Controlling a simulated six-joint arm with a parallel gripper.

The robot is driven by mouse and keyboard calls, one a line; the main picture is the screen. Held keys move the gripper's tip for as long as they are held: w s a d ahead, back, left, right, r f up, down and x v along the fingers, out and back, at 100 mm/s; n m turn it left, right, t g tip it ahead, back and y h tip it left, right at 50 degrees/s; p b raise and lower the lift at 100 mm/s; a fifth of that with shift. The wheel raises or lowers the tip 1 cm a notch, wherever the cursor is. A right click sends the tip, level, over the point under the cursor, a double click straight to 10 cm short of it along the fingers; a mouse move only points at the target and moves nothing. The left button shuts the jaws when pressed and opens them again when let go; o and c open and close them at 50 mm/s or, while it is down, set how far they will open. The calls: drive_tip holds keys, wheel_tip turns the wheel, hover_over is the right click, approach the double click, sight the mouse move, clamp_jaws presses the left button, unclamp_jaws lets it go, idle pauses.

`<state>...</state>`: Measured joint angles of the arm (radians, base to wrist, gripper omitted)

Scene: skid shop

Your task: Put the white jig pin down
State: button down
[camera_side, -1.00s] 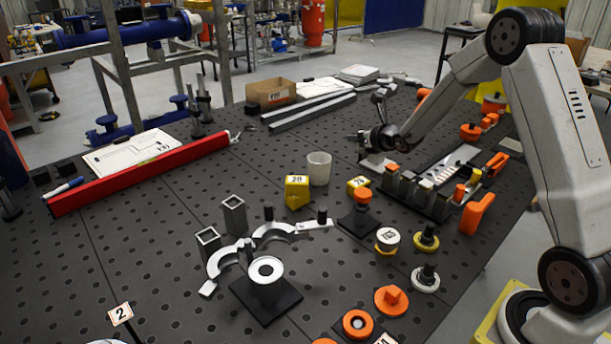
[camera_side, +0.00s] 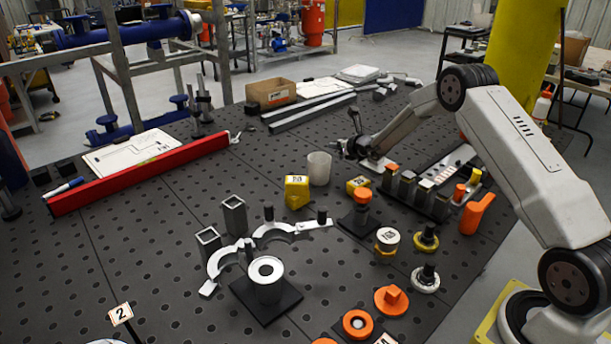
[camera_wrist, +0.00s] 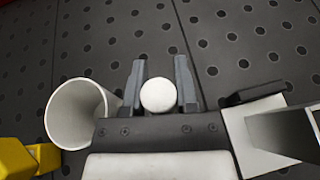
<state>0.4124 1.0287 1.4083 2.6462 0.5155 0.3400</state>
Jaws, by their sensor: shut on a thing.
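The white jig pin (camera_wrist: 158,95) shows as a round white end between my two gripper fingers in the wrist view. My gripper (camera_wrist: 160,68) is shut on it. In the side view my gripper (camera_side: 347,146) is over the dark perforated table, behind and right of the white cup (camera_side: 319,168). I cannot clearly make out the pin in the side view. In the wrist view the white cup (camera_wrist: 78,114) is just left of my fingers, and its open mouth faces the camera. The pin's lower part is hidden.
A row of upright blocks (camera_side: 408,186) stands right of my gripper. A yellow block (camera_side: 297,190) is in front of the cup. A silver rail (camera_side: 310,111) and a red bar (camera_side: 140,174) lie farther left. The perforated table (camera_side: 270,150) between them is clear.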

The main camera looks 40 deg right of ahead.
drive_tip(key=shift+w+f, duration=0.25)
drive_tip(key=shift+w+d+f, duration=0.15)
drive_tip(key=shift+w+f, duration=0.1)
drive_tip(key=shift+f, duration=1.6)
drive_tip(key=shift+f, duration=0.15)
drive_tip(key=shift+c, duration=1.9)
unclamp_jaws()
drive_tip(key=shift+s+r, duration=0.1)
drive_tip(key=shift+r, duration=0.1)
